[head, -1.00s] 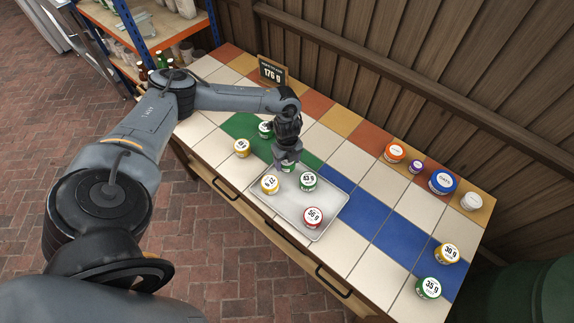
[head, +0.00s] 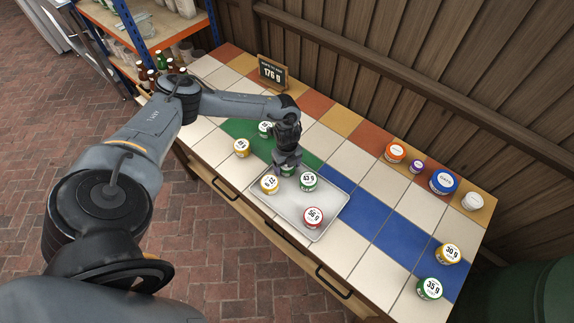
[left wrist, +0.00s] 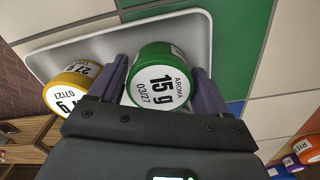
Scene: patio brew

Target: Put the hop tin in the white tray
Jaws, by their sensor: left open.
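A green tin with a white lid marked 15 g and AROMA (left wrist: 160,88) stands between the fingers of my left gripper in the left wrist view. In the head view this green tin (head: 287,171) is partly hidden under the gripper, at the far corner of the white tray (head: 288,206). The tray also shows in the left wrist view (left wrist: 105,47). My left gripper (head: 287,161) is open, with one finger on each side of the tin. In the tray are also a yellow 27 g tin (head: 269,184), a green 43 g tin (head: 308,182) and a red-sided 56 g tin (head: 313,217).
A yellow tin (head: 241,148) and a green tin (head: 265,129) stand behind the tray. A yellow 30 g tin (head: 447,254) and green 35 g tin (head: 429,288) stand front right. Several tubs, one blue (head: 443,182), line the back right. A 176 g sign (head: 272,73) stands at the back.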

